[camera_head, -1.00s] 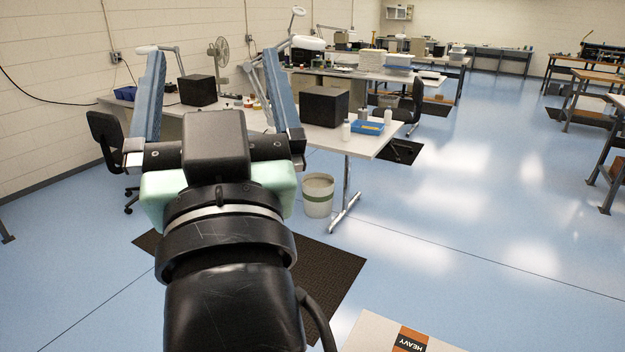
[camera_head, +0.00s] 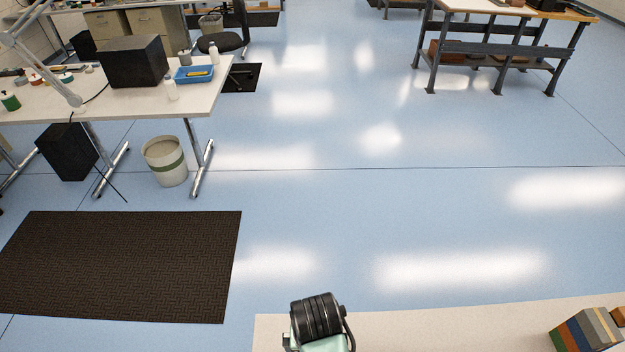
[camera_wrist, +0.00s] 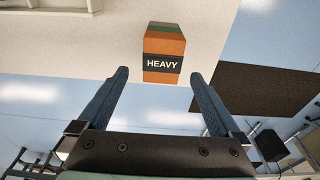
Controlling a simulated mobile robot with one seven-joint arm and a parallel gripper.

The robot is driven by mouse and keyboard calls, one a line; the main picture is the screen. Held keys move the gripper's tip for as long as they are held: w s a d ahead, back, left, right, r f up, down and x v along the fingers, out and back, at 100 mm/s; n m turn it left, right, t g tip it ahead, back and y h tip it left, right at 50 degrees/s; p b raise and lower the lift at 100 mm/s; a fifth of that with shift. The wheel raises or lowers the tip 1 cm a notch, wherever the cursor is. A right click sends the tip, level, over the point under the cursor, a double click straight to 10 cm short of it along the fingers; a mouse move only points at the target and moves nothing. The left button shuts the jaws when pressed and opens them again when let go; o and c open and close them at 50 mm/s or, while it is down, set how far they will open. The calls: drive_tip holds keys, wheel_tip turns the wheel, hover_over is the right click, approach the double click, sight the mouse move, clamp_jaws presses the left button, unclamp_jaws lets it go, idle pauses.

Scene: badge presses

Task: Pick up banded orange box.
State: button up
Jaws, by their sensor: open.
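The banded orange box (camera_wrist: 164,46) is on a pale tabletop in the wrist view. It is orange with a black band reading HEAVY and a green part at its far end. My gripper (camera_wrist: 160,77) is open and empty, its two blue fingers spread, with the box showing ahead between and beyond the fingertips. The gap between fingers and box is hard to judge. In the head view my wrist shows at the bottom edge over the pale table (camera_head: 430,328); the fingers and the orange box are out of that frame.
A stack of coloured blocks or boxes (camera_head: 590,331) stands on the table at the lower right. A pale tray-like edge (camera_wrist: 50,5) shows at the wrist view's top left. A dark mat (camera_head: 120,265) and bin (camera_head: 165,160) are on the floor beyond.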

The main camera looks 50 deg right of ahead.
drive_tip(key=shift+w+d+f+p, duration=0.1)
drive_tip(key=shift+w+f+p, duration=0.1)
drive_tip(key=shift+f, duration=1)
drive_tip(key=shift+w+d+f+p, duration=0.1)
drive_tip(key=shift+f+p, duration=0.05)
drive_tip(key=shift+f, duration=1.05)
drive_tip(key=shift+w+d+f+p, duration=0.1)
drive_tip(key=shift+w+f+p, duration=0.1)
drive_tip(key=shift+f, duration=1)
clamp_jaws()
